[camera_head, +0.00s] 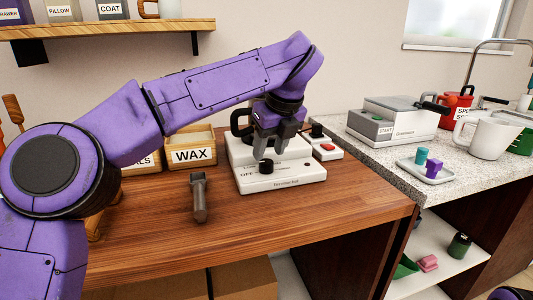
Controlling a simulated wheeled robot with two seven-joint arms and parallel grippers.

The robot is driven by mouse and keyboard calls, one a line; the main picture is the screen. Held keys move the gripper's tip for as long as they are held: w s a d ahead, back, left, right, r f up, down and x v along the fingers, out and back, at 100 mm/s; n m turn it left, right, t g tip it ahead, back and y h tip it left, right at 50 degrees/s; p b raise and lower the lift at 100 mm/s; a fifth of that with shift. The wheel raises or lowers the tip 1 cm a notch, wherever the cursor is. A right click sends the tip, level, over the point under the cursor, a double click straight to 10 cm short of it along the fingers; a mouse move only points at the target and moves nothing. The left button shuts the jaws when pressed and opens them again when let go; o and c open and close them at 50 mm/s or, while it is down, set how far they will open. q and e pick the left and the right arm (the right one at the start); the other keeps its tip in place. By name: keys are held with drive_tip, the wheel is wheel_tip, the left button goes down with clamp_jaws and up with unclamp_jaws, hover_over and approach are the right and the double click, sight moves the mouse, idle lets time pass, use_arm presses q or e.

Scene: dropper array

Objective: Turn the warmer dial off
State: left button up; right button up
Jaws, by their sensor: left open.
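The white warmer (310,174) stands on the wooden counter, with a label on its front. Its black dial (266,166) sits on the front part, with "OFF" printed to the left of it. I cannot tell which way the dial points. My left gripper (270,154) comes down from above with its dark fingers just over the dial. The gripper is open; I cannot tell whether a finger touches the dial. A black handle (238,120) shows behind the gripper, and the gripper hides part of the warmer's top. My right gripper is not in view.
A small switch box with a red button (327,147) stands right of the warmer. The speckled counter (385,152) adjoins at the right.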

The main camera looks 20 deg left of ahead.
use_arm(q)
drive_tip(key=p+v, duration=0.1)
drive_tip(key=v, duration=0.6)
drive_tip(key=shift+p, duration=0.35)
